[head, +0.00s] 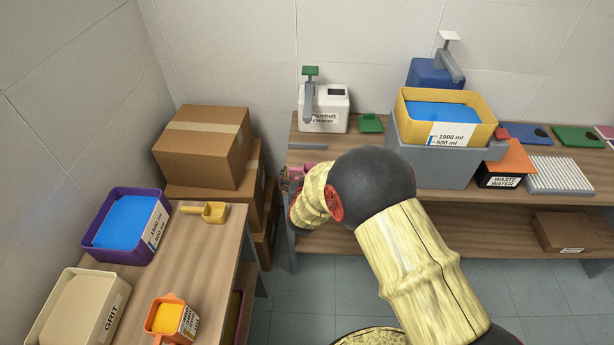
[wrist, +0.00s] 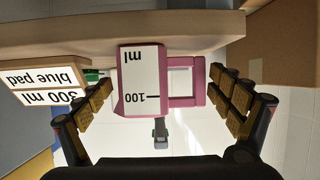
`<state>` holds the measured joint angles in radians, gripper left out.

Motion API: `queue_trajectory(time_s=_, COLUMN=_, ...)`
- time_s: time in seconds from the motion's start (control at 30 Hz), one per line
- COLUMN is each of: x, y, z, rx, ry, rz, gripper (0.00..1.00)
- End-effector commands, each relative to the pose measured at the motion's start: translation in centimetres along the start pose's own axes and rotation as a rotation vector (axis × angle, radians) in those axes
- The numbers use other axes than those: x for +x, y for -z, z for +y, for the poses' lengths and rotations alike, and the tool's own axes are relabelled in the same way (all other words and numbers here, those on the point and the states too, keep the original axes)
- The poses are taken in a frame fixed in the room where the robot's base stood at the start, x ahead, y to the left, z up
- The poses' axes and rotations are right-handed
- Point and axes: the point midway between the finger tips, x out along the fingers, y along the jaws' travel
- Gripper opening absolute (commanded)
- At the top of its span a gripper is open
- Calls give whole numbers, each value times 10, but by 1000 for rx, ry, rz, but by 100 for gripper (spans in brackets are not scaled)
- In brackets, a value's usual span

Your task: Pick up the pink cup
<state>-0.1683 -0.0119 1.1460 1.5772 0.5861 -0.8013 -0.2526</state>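The pink cup (wrist: 140,82) is in the middle of the wrist view, which looks upside down. It has a white label reading 100 ml and a square pink handle (wrist: 186,100) on its right there. My gripper (wrist: 162,88) is open, its fingers spread on both sides of the cup and handle. I see a gap on each side and no clear contact. In the head view a bit of the pink cup (head: 311,167) shows at the front left of the far table, mostly hidden by my gripper (head: 289,182) and arm.
Cardboard boxes (head: 200,155) stand at left.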

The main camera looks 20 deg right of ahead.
Motion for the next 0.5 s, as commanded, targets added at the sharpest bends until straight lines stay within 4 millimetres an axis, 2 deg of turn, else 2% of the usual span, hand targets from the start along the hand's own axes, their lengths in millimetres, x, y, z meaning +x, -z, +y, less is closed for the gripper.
queue_trajectory(time_s=0.5, x=0, y=0, z=0, rx=0, ry=0, rz=0, gripper=60)
